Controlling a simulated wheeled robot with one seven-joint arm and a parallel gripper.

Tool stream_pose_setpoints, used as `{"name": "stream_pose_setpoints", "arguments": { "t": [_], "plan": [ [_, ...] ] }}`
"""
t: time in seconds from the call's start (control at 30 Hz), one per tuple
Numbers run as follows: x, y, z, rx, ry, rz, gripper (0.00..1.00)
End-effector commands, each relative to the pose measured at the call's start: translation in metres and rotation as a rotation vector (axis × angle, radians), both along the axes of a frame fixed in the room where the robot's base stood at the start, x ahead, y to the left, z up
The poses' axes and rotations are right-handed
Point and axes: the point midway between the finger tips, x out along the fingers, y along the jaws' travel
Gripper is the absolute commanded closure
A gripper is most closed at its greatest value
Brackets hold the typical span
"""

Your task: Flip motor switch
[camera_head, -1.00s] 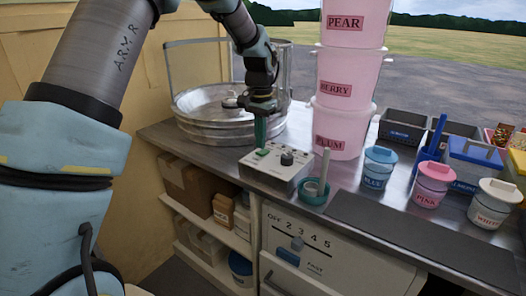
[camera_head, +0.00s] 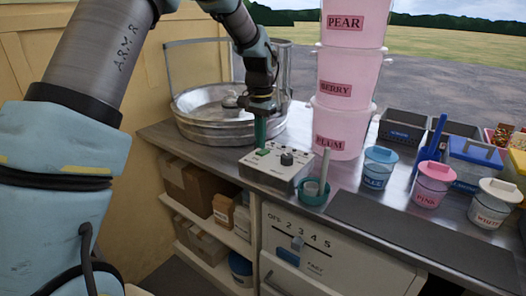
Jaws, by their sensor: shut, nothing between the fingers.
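A white control box (camera_head: 276,168) stands on the metal counter, in front of the round metal pan. On its top are a green switch (camera_head: 262,152) at the left and a dark round knob (camera_head: 287,159) at the right. My gripper (camera_head: 261,143) is shut and points straight down over the left part of the box. Its green fingertips are at or just above the green switch; I cannot tell whether they touch. The fingers partly hide the back of the switch, and its position is too small to read.
The metal pan (camera_head: 212,122) is behind the box. A teal cup (camera_head: 313,192) with a pale stick stands right of it. Stacked pink tubs (camera_head: 338,133) rise behind the cup. Lidded jars (camera_head: 379,168) and a dark mat (camera_head: 420,235) lie farther right. Shelves (camera_head: 205,215) are below.

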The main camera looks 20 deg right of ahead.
Motion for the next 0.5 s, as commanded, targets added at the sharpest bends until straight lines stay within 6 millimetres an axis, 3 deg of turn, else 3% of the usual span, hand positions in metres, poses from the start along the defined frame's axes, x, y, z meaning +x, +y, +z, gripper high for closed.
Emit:
{"name": "stream_pose_setpoints", "arguments": {
  "t": [0.5],
  "plan": [
    [0.0000, 0.0001, -0.0081, 0.001, 0.000, 0.000, 1.00]
  ]
}}
